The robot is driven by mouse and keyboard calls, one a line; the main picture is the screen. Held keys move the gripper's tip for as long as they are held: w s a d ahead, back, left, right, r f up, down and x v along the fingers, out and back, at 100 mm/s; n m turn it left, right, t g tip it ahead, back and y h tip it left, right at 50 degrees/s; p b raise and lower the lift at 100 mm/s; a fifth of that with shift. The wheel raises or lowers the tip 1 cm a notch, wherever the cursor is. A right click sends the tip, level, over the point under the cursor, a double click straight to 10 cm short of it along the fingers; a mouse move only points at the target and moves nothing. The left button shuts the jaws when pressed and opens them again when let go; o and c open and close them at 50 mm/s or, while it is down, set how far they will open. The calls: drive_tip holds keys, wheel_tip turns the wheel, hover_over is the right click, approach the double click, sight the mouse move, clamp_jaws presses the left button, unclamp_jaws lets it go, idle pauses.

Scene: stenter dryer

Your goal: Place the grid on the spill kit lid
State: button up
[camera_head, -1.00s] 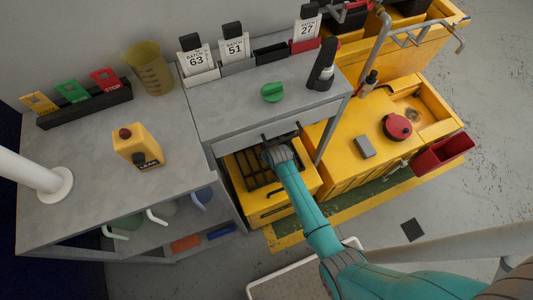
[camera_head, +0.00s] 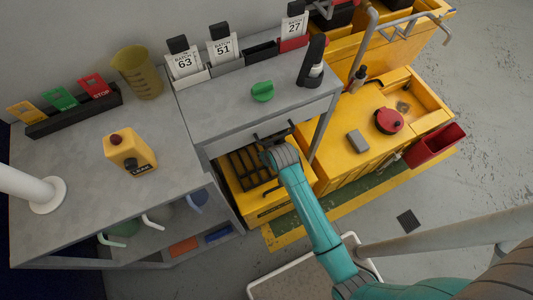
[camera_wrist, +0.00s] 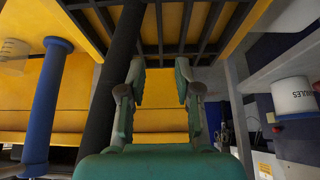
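A black slatted grid (camera_head: 248,168) lies at the top of a low yellow box (camera_head: 276,203) under the grey bench. Its bars (camera_wrist: 190,30) cross the top of the wrist view, above yellow surfaces. My gripper (camera_head: 270,157) is at the grid's right side in the head view and hides part of it. In the wrist view my gripper (camera_wrist: 159,68) is open, with nothing seen between the fingers. A dark bar (camera_wrist: 110,75) runs beside the left finger. I cannot tell whether the yellow box's top is the spill kit lid.
A grey bench (camera_head: 220,105) with a drawer overhangs the grid. A bench leg (camera_head: 323,130) stands close to the right of my gripper. A larger yellow unit (camera_head: 345,165) is to the right. A white-rimmed tray (camera_head: 275,283) is on the floor in front.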

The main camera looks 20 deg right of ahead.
drive_tip(key=shift+s+r, duration=0.25)
drive_tip(key=shift+r, duration=0.1)
drive_tip(key=s+t, duration=0.1)
drive_tip(key=s, duration=0.4)
drive_tip(key=s+t, duration=0.1)
drive_tip(key=s, duration=0.5)
drive_tip(key=shift+f, duration=0.1)
drive_tip(key=s+r+t, duration=0.7)
drive_tip(key=s+r, duration=1.8)
drive_tip(key=r, duration=0.1)
drive_tip(key=shift+a+r, duration=0.15)
drive_tip(key=shift+r, duration=0.15)
